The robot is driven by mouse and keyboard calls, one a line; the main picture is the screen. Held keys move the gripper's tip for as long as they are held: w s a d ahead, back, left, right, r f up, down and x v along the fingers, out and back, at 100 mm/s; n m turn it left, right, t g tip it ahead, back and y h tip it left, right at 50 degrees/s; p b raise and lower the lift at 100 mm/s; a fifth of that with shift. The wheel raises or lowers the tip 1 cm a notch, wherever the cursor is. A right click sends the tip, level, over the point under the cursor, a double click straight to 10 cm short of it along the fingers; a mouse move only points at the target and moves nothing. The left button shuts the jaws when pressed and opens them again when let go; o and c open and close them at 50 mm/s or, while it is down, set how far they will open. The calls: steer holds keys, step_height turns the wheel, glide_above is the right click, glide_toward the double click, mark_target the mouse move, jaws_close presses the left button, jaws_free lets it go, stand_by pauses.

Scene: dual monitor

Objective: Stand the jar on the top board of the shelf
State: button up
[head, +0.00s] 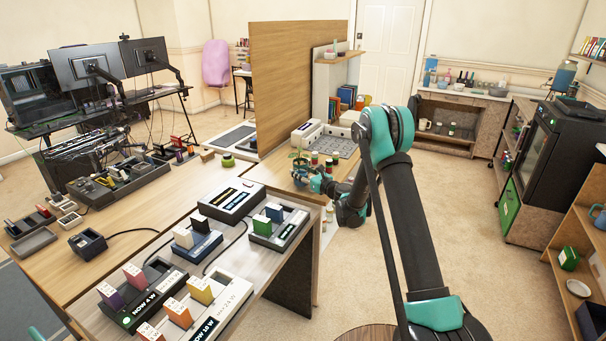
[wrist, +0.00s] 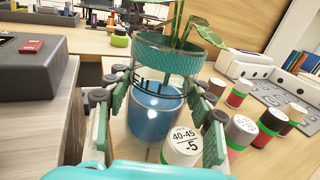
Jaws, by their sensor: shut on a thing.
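A clear glass jar (wrist: 155,105) with blue lower contents, a green collar and leafy plant stems stands upright between my fingers in the wrist view. My gripper (wrist: 160,90) is shut on its sides. In the head view the jar (head: 299,163) is small and partly hidden by my gripper (head: 308,178), low over the wooden desk. The shelf with its wooden top board (head: 340,57) stands at the back, right of the tall wooden partition. A small item is on that board. I cannot tell whether the jar touches the desk.
Several small lidded pots (wrist: 240,130) stand right of the jar, one very close in front. A grey box (wrist: 35,65) is to its left. A pale device (head: 306,132) and grey tray lie behind. The tall partition (head: 298,85) borders the desk.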

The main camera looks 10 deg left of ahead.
steer(key=shift+w+d+f, duration=0.3)
steer(key=shift+w+f, duration=0.55)
steer(key=o, duration=1.4)
steer(key=shift+f, duration=0.1)
steer(key=shift+o, duration=0.2)
